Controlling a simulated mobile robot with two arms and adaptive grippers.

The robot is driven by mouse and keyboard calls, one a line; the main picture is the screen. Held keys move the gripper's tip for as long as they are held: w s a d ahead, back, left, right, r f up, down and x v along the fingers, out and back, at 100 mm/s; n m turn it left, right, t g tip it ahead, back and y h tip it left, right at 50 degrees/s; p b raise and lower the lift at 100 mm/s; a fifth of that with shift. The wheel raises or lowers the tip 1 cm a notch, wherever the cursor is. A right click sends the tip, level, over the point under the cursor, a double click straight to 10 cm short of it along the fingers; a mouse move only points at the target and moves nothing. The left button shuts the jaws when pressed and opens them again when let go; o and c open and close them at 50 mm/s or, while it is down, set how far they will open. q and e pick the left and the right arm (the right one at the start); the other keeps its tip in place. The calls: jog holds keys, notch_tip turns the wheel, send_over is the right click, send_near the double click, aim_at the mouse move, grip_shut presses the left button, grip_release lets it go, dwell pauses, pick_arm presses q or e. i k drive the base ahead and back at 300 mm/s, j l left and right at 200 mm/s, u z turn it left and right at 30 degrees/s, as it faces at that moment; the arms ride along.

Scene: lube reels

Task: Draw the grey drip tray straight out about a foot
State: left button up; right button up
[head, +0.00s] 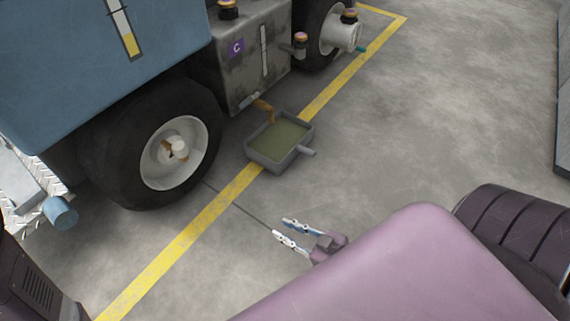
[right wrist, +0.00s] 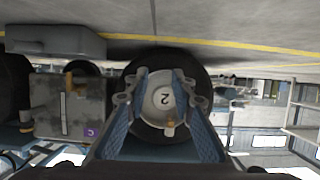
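The grey drip tray (head: 268,162) sits on the floor at the vehicle's side, across the yellow line, with murky green liquid in it. Its short grey handle (head: 307,152) sticks out to the right, away from the vehicle. An orange-brown spout (head: 263,106) hangs over its far left edge. My right gripper (head: 280,228) is open and empty, in front of the tray and apart from it, fingers pointing left. In the right wrist view, which looks upside down, the open fingers (right wrist: 159,80) face a wheel, and the tray (right wrist: 55,41) is at the upper left. My left gripper is out of view.
A large wheel (head: 180,152) stands left of the tray, and a grey tank (head: 240,65) marked C is behind it. Open concrete floor lies to the right of the tray. A dark edge (head: 563,100) stands at the far right.

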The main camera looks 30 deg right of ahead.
aim_at(274, 145)
jog(key=i+l, duration=0.65)
jog(key=i, duration=0.15)
